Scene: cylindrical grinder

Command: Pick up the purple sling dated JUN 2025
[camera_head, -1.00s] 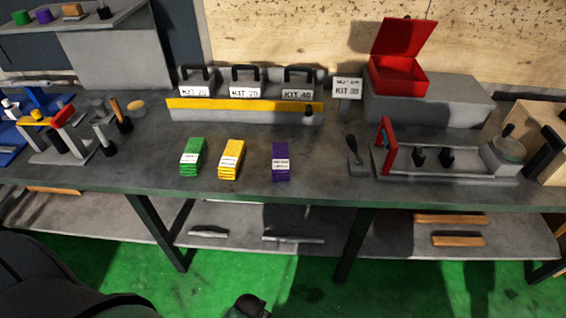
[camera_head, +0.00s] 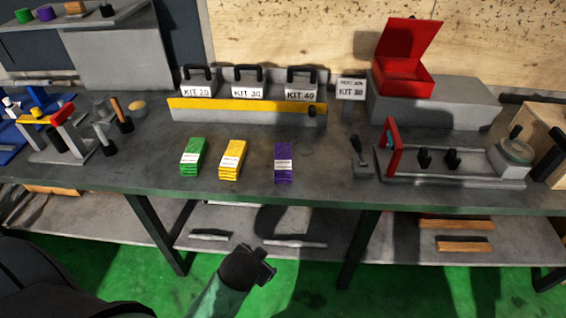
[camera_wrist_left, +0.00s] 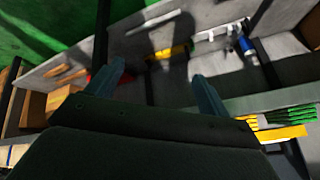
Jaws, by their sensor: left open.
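The purple sling (camera_head: 283,163) is a folded stack with a white label, lying on the grey workbench (camera_head: 330,165) near its front edge. The date on the label is too small to read. A yellow sling (camera_head: 232,160) and a green sling (camera_head: 193,157) lie to its left. My left gripper (camera_head: 264,262) is in front of the bench, below the purple sling in the picture and apart from it. In the left wrist view its fingers (camera_wrist_left: 160,82) are spread with nothing between them. My right gripper is not in view.
A grey rack (camera_head: 245,116) with a yellow front strip and several kit boxes stands behind the slings. The bench around the purple sling is clear.

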